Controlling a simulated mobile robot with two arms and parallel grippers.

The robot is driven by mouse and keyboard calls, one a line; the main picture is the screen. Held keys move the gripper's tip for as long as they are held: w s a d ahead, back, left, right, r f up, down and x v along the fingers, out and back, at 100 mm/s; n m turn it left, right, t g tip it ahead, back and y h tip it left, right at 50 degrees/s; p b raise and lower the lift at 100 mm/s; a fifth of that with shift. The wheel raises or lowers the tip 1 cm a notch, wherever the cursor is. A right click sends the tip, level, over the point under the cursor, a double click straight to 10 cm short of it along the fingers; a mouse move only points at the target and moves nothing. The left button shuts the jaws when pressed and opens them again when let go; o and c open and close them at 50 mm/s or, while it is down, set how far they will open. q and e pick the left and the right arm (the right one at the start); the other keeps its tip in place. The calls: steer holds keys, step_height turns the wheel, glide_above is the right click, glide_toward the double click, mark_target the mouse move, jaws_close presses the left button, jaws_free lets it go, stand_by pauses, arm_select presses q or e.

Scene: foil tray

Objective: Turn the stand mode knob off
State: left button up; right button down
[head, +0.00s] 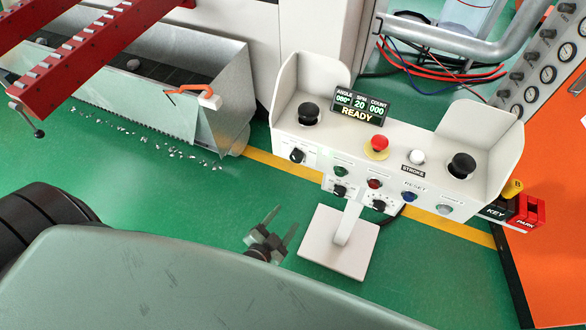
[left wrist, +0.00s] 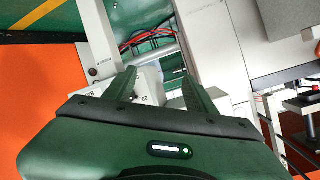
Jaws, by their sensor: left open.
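The control stand (head: 346,160) is a white box on a post with a square foot. On its front face are a black selector knob (head: 297,155) at the left and two more black knobs, one lower middle (head: 340,190) and one further right (head: 379,205). Their labels are too small to read, so I cannot tell which is the mode knob. My left gripper (head: 284,217) is open and empty, apart from the stand, below and left of the knobs. In the left wrist view its fingers (left wrist: 160,73) are spread, with part of the white stand behind them.
The stand also carries a red stop button (head: 377,143), black palm buttons and a display reading READY. A metal scrap bin (head: 221,100) stands at the upper left. An orange panel (head: 553,250) is at the right. Green floor lies free around the stand foot.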

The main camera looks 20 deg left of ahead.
mark_target(295, 160)
arm_select(q)
steer(key=w+a+r+m+t+y, duration=0.15)
steer(key=w+r+t, duration=0.25)
steer(key=r, duration=0.9)
steer(key=shift+h, duration=0.25)
steer(key=w, duration=0.6)
steer(key=shift+w+a+f, duration=0.1)
steer(key=shift+a, duration=0.2)
steer(key=shift+w, duration=0.6)
jaws_close()
